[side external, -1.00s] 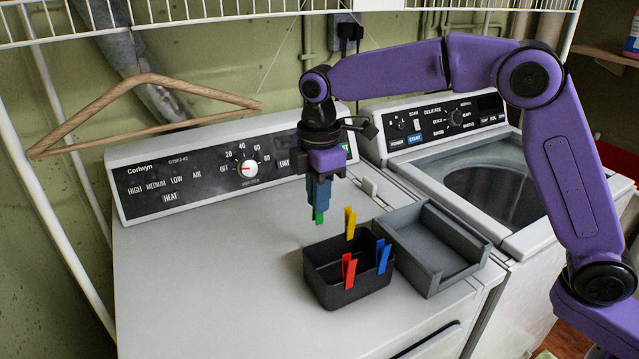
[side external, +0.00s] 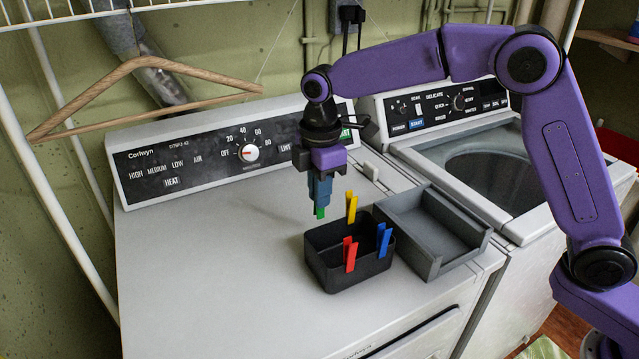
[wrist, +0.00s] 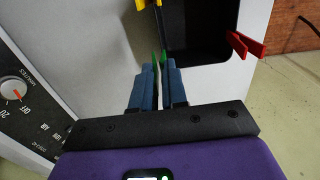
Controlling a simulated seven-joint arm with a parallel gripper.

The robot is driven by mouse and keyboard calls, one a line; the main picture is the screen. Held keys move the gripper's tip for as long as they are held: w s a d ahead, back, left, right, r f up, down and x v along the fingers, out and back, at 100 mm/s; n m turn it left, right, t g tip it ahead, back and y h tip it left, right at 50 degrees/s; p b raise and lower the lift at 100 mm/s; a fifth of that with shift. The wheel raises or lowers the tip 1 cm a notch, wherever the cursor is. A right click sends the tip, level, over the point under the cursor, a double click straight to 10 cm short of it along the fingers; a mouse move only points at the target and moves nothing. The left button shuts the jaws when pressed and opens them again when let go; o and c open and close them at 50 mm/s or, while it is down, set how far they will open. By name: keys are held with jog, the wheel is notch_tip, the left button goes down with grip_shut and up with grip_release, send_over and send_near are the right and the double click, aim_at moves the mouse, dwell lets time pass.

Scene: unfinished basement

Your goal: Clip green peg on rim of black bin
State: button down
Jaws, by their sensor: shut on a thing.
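The black bin (side external: 341,277) stands on the white dryer top. A red peg (side external: 350,254), a blue peg (side external: 384,242) and a yellow peg (side external: 351,206) are clipped on its rim. My gripper (side external: 320,208) points down and is shut on the green peg (side external: 320,212), just above and behind the bin's back left rim, apart from it as far as I can tell. In the wrist view the green peg (wrist: 164,57) shows as slivers at my blue fingertips, which hide most of it. The bin's dark inside (wrist: 205,35) lies beyond, with the red peg (wrist: 246,45) at the right.
A grey open tray (side external: 437,265) sits right of the bin, close to it. The dryer's control panel (side external: 215,160) rises behind, and a washer (side external: 500,180) stands at the right. A wooden hanger (side external: 140,62) hangs at the left. The dryer top left of the bin is clear.

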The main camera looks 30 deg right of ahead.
jog(key=shift+f, duration=2.05)
jog(key=shift+f, duration=0.1)
jog(key=c, duration=1.1)
grip_release()
jog(key=r, duration=1.7)
jog(key=shift+s+r, duration=0.2)
jog(key=shift+r, duration=0.05)
jog(key=shift+s, duration=0.1)
